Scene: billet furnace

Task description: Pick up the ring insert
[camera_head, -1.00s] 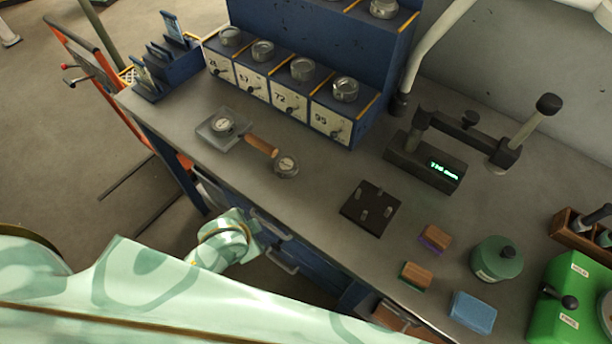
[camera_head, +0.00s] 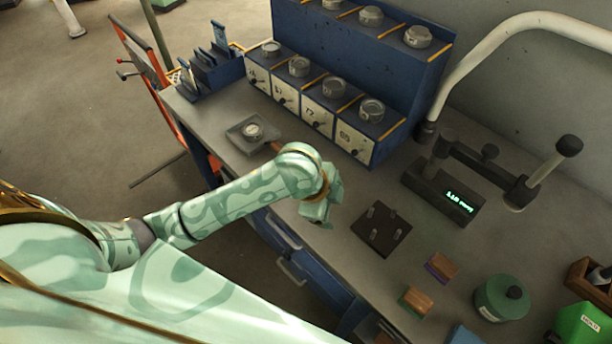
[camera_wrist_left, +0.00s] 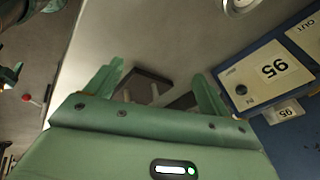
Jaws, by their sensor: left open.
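I cannot tell which one is the ring insert. Another round metal piece (camera_head: 253,131) lies in a shallow grey tray (camera_head: 239,143). My left gripper (camera_head: 321,218) is open and empty above the bench, left of a black plate with pegs (camera_head: 381,229). In the left wrist view, that plate (camera_wrist_left: 146,80) shows between the open fingers. My right gripper is out of view.
The blue rack (camera_head: 350,40) stands along the back. A dark device with a lit display (camera_head: 443,192), wooden-backed blocks (camera_head: 442,266) and a green round container (camera_head: 501,299) are to the right. My left forearm hides part of the bench and a wooden-handled tool.

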